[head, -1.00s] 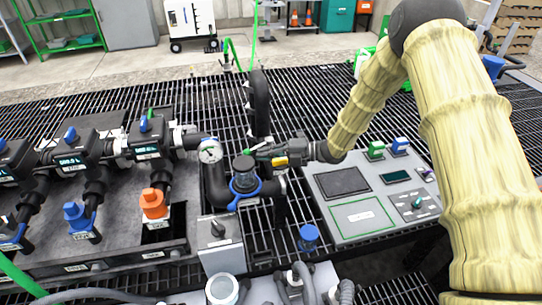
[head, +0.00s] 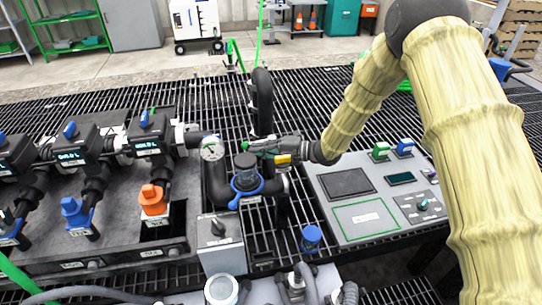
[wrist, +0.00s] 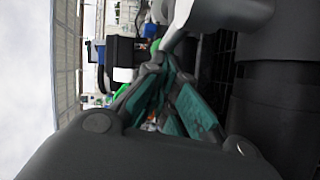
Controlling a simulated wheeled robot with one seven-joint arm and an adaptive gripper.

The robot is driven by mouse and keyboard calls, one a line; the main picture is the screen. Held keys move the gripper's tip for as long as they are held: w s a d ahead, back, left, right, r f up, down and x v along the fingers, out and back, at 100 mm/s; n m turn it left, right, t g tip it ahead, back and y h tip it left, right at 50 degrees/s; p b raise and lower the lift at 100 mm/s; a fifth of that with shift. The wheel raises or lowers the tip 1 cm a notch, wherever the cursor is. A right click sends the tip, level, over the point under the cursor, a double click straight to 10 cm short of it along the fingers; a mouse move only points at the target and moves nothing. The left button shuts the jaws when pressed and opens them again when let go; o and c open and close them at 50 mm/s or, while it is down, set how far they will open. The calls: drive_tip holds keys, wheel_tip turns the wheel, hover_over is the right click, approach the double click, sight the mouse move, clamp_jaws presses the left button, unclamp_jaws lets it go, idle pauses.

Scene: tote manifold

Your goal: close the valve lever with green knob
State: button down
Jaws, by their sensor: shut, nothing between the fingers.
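A small green piece (head: 153,110), perhaps the green knob, shows behind the blue-topped valve (head: 146,146) on the left manifold; its lever cannot be made out. My gripper (head: 249,148) reaches in from the right, its fingers shut and empty.
A pressure gauge (head: 211,148) and a tall black hose loop (head: 262,100) stand close to my gripper. An orange knob (head: 152,200) and a blue knob (head: 75,212) sit at the front left. A grey control panel (head: 370,195) lies at the right. Open grating stretches behind.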

drive_tip(key=shift+w+a, duration=0.25)
idle(0.3)
drive_tip(key=v, duration=1.2)
